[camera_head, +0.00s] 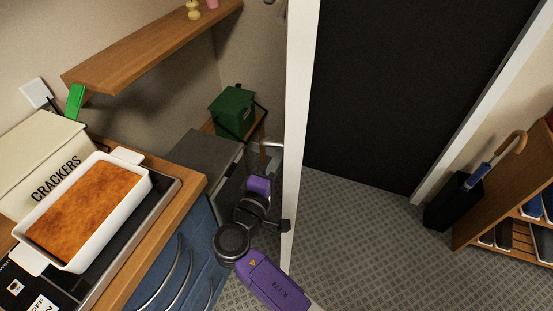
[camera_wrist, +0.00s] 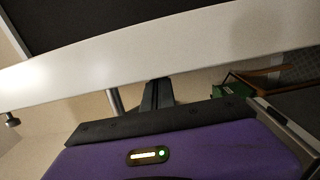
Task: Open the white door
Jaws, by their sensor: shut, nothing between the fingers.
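The white door (camera_head: 297,110) stands swung out and shows almost edge-on in the head view, with a dark doorway (camera_head: 410,85) to its right. In the wrist view the door (camera_wrist: 190,50) crosses the picture as a pale slanting band. My gripper (camera_head: 271,160) is on the left side of the door, close to its face. In the wrist view my gripper (camera_wrist: 158,93) is shut and empty, its tips near or against the door; contact cannot be told. A grey metal bar (camera_wrist: 114,100) sticks out from the door beside the fingers.
A blue counter (camera_head: 185,265) with a cake dish (camera_head: 140,178) stands close at the left. A green box (camera_head: 234,108) is behind my gripper. A shoe rack (camera_head: 500,215) and umbrella stand (camera_head: 452,203) are at the right. The tiled floor (camera_head: 350,235) between is clear.

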